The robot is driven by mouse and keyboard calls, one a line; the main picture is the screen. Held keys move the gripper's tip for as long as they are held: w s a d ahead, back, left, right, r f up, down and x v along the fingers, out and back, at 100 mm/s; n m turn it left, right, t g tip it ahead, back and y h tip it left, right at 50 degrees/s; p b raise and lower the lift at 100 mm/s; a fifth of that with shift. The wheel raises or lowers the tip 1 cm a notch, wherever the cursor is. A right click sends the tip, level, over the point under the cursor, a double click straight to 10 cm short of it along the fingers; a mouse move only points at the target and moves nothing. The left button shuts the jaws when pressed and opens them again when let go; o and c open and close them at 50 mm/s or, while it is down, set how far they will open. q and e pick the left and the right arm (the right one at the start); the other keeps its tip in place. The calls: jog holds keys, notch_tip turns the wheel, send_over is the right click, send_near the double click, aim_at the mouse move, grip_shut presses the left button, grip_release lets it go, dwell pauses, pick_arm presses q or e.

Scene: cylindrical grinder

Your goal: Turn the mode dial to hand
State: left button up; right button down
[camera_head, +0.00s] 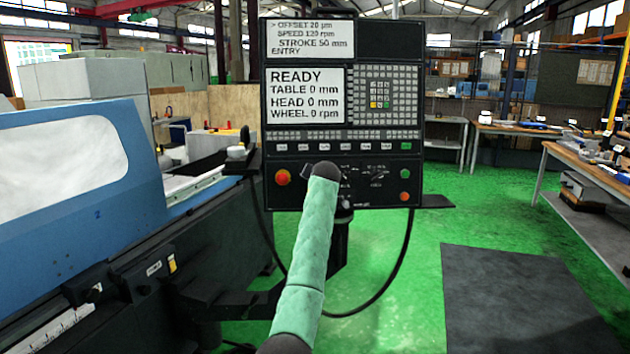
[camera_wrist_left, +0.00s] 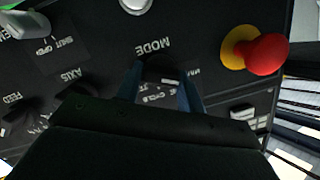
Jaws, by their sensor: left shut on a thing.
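The mode dial (camera_wrist_left: 158,72) is a dark knob under the upside-down word MODE in the left wrist view. My left gripper (camera_wrist_left: 160,84) has its two bluish fingers on either side of the dial and is shut on it. The dial's pointer is mostly hidden, and the small position labels around it are only partly readable, so I cannot tell its setting. In the head view, my green-sleeved left arm reaches up to the black control console (camera_head: 405,165) and hides the dial. My right gripper is in neither view.
A red emergency stop button (camera_wrist_left: 262,53) on a yellow base sits close beside the gripper; it also shows at the console's lower left (camera_head: 283,177). An axis knob (camera_wrist_left: 72,90) is on the other side. The console screen (camera_head: 305,95) reads READY. A blue grinder (camera_head: 75,170) stands left.

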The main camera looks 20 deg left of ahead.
pick_arm(q)
jog(key=shift+f, duration=0.25)
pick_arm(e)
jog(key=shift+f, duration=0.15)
pick_arm(q)
jog(key=o, duration=1)
jog(key=shift+r, duration=0.1)
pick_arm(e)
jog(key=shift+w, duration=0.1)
pick_arm(q)
jog(key=b+v, duration=0.2)
jog(key=v, duration=0.5)
jog(key=shift+s+d+r, duration=0.15)
jog(key=shift+s+d, duration=0.05)
jog(key=shift+s, duration=0.1)
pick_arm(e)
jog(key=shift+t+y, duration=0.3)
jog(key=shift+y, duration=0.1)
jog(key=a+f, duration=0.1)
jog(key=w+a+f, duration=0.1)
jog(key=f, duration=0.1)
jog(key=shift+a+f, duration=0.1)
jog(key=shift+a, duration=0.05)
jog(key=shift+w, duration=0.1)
